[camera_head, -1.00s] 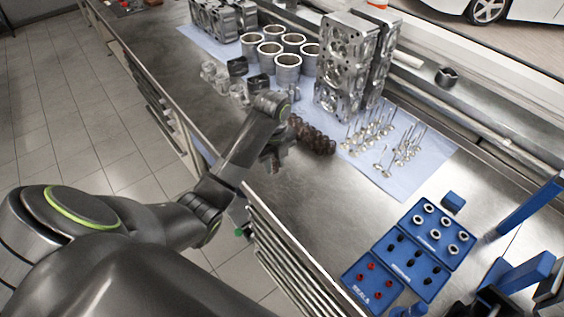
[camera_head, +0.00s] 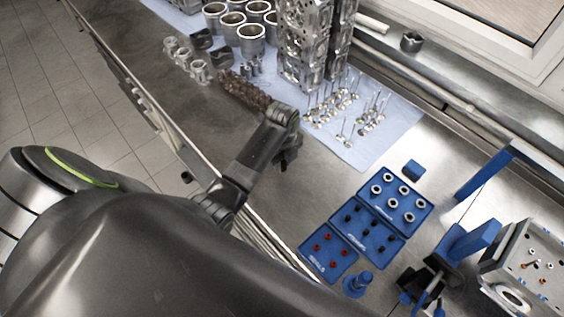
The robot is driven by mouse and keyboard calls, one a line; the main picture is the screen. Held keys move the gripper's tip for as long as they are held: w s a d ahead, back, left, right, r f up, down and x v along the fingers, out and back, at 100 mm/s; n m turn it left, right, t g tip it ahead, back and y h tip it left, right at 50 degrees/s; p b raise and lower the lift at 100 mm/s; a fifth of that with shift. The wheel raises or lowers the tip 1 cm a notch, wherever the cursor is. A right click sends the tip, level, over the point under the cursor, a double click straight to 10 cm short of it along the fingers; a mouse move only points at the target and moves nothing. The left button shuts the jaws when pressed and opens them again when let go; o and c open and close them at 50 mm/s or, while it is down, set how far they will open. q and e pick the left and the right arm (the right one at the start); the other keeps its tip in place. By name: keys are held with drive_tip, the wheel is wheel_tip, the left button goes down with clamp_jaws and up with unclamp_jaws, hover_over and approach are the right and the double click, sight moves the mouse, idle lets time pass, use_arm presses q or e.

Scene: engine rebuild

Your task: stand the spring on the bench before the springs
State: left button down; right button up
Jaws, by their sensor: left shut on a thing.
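The springs (camera_head: 243,92) form a dark brown, coiled-looking row on the bench at the near edge of the blue cloth. My left gripper (camera_head: 287,163) points down over the bare bench, to the right of the row and at the near edge of the cloth. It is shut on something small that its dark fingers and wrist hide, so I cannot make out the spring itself. I cannot tell how high the fingers are above the metal bench top (camera_head: 310,195). My right gripper is out of view.
Several valves (camera_head: 340,115) stand on the cloth (camera_head: 395,122), right of the gripper. A tall metal cylinder head (camera_head: 302,50) stands behind. Blue trays (camera_head: 372,238) with small parts and a blue-black fixture (camera_head: 470,240) lie to the right. Bare bench lies between gripper and trays.

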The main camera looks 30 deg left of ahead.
use_arm(q)
wheel_tip(320, 180, down, 2)
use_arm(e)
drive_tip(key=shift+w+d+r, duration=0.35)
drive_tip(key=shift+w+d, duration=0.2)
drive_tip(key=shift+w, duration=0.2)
use_arm(q)
drive_tip(key=shift+f, duration=0.15)
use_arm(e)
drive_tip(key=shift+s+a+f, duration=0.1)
use_arm(q)
drive_tip(key=c, duration=1.4)
unclamp_jaws()
drive_tip(key=shift+c, duration=0.2)
drive_tip(key=shift+o, duration=1.4)
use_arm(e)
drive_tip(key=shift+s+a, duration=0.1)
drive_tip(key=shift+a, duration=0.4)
